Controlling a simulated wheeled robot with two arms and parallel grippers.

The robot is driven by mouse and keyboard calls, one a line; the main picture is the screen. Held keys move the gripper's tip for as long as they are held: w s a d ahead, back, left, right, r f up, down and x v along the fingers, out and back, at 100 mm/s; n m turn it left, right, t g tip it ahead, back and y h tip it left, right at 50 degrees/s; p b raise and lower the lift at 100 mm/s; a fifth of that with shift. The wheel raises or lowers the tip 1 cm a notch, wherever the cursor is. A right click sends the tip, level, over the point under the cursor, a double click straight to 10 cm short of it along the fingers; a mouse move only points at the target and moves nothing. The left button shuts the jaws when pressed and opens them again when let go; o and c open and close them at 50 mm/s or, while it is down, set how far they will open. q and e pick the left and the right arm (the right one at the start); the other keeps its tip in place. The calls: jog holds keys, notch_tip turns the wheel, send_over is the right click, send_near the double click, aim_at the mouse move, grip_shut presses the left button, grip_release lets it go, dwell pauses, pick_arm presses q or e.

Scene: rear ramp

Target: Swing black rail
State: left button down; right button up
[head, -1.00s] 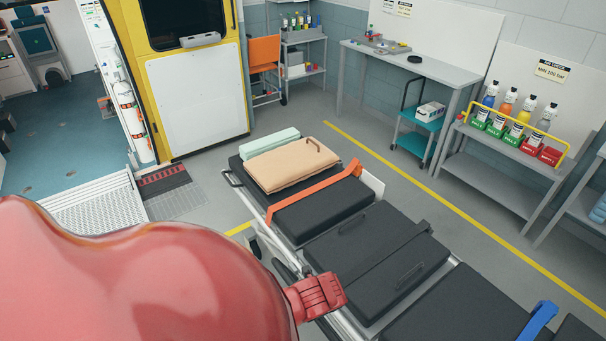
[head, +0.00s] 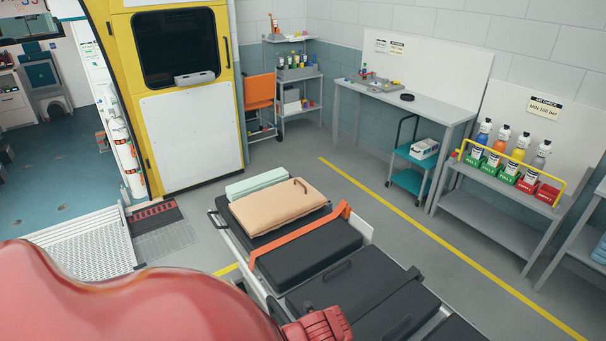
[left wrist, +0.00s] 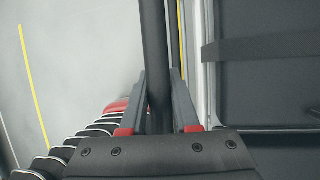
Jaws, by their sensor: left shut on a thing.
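The black rail (left wrist: 154,40) is a dark bar running upright through the left wrist view. My left gripper (left wrist: 158,78) has one finger on each side of it and is shut on it. The rail stands beside the stretcher (left wrist: 205,85), whose pale frame and dark pad fill the right of that view. In the head view the stretcher pad (head: 315,248) runs toward the lower right. There my red arm covers the lower left, and the gripped part of the rail is hidden. My right gripper is in neither view.
An orange strap (head: 300,243), a tan pillow (head: 278,204) and a green pad (head: 256,184) lie on the stretcher. A ramp (head: 85,243) and yellow vehicle door (head: 190,110) are at left. A bench (head: 410,110) and bottle rack (head: 510,180) stand right. Floor beyond the stretcher is clear.

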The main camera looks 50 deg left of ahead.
pick_arm(q)
jog(key=shift+w, duration=0.1)
dwell(0.7)
jog(key=c, duration=0.7)
grip_release()
jog(key=shift+d, duration=0.1)
jog(key=shift+o, duration=0.2)
